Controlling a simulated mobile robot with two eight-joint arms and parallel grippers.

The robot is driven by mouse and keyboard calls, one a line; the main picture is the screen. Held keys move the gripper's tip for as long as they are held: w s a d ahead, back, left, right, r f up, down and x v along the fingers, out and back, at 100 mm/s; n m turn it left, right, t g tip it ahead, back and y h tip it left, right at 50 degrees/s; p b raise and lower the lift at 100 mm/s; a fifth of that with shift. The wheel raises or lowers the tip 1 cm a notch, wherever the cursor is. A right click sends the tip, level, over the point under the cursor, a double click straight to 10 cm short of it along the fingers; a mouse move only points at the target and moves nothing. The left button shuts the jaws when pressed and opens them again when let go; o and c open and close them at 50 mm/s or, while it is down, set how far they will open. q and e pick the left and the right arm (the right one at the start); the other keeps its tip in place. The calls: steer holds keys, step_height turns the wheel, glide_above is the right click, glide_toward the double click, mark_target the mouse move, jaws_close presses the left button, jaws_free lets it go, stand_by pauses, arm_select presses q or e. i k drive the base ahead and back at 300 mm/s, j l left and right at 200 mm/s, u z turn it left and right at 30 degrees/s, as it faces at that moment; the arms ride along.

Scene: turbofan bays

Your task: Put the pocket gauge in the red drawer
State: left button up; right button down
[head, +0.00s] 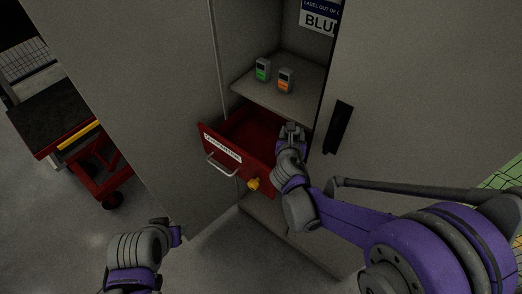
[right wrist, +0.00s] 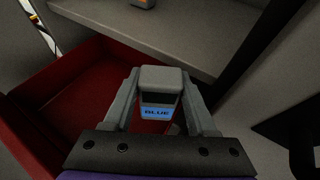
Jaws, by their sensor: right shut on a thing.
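My right gripper (head: 291,131) is shut on a grey pocket gauge with a blue label reading BLUE (right wrist: 159,93). In the right wrist view the gauge sits between the two fingers, over the inner side of the open red drawer (right wrist: 32,97). In the head view the red drawer (head: 212,158) is pulled out of the cabinet, with a white label and a silver handle on its front. The part of its inside that shows is bare. My left gripper (head: 177,232) is low at the left, away from the cabinet; its fingers are not clear.
A green-marked gauge (head: 263,70) and an orange-marked gauge (head: 286,80) stand on the shelf (head: 262,98) above the drawer. A cabinet door (head: 150,100) stands at the left. A red cart (head: 75,140) is farther left.

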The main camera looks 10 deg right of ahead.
mark_target(263, 158)
steer(key=k+l+u, duration=0.2)
steer(key=l+u, duration=0.25)
steer(key=l, duration=0.15)
steer(key=i+l+u, duration=0.35)
steer(key=k+l, duration=0.05)
